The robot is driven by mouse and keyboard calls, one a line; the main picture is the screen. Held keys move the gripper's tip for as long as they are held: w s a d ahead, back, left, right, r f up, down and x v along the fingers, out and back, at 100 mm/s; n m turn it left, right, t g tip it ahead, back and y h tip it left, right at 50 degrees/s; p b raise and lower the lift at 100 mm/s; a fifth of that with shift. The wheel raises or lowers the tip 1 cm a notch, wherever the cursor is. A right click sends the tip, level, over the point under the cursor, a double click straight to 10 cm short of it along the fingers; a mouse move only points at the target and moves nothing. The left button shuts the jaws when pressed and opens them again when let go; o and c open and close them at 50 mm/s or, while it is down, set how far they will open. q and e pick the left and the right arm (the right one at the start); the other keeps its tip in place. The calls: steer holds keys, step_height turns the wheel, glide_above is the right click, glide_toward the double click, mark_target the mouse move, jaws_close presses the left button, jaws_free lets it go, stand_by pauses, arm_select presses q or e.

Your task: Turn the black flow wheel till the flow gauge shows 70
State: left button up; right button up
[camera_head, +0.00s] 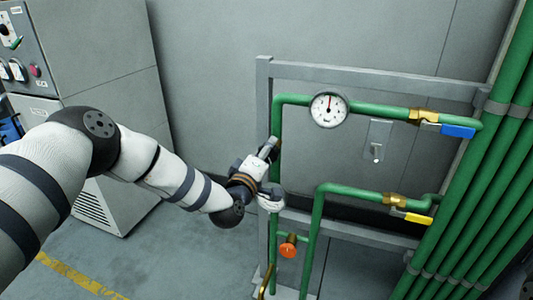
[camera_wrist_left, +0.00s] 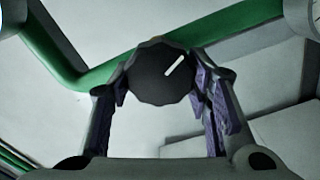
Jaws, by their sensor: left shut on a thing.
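The black flow wheel (camera_wrist_left: 158,72) shows in the left wrist view, with a white pointer line that slants to the upper right. My left gripper (camera_wrist_left: 163,84) has its purple-padded fingers on both sides of the wheel and is shut on it. In the head view my left gripper (camera_head: 271,147) is at the upright green pipe, left of the gauge, and hides most of the wheel. The round white flow gauge (camera_head: 329,110) sits on the upper green pipe. Its needle points about straight up; its numbers are too small to read. My right gripper is not in view.
Right of the gauge are a blue-handled valve (camera_head: 457,131), a switch plate (camera_head: 377,140) and a yellow-handled valve (camera_head: 417,217). An orange knob (camera_head: 287,250) is low on the pipes. A grey cabinet (camera_head: 110,90) stands at the left. Thick green pipes (camera_head: 480,170) run along the right.

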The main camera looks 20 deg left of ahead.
arm_select(q)
steer(key=shift+f+n, duration=0.15)
steer(key=shift+n, duration=0.15)
steer(key=o, duration=1.2)
steer(key=s, duration=1.2)
steer(key=shift+a, duration=0.2)
